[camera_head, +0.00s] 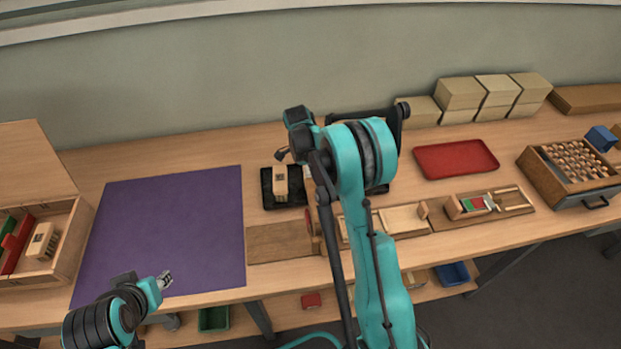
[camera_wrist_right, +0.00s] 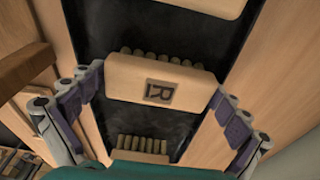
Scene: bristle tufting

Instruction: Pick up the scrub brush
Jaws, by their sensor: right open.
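In the right wrist view, a pale wooden brush block (camera_wrist_right: 190,75) with a dark label and a row of tufts along its edge lies on a black tray (camera_wrist_right: 110,30). The two fingers of my right gripper (camera_wrist_right: 155,88) stand apart on either side of this block, with no clear contact. In the head view, one wooden block (camera_head: 280,182) shows on the black tray (camera_head: 268,202); my right arm hides the rest and most of that gripper. My left gripper (camera_head: 165,280) is over the front of the purple mat (camera_head: 170,215), too small to read its jaws.
In the wrist view, another block (camera_wrist_right: 200,5) lies beyond, and more tufts (camera_wrist_right: 140,145) show nearer, partly hidden. A red tray (camera_head: 455,158), stacked boxes (camera_head: 460,93) and a drawer unit (camera_head: 572,170) stand right. An open wooden box (camera_head: 65,235) is left. The purple mat is bare.

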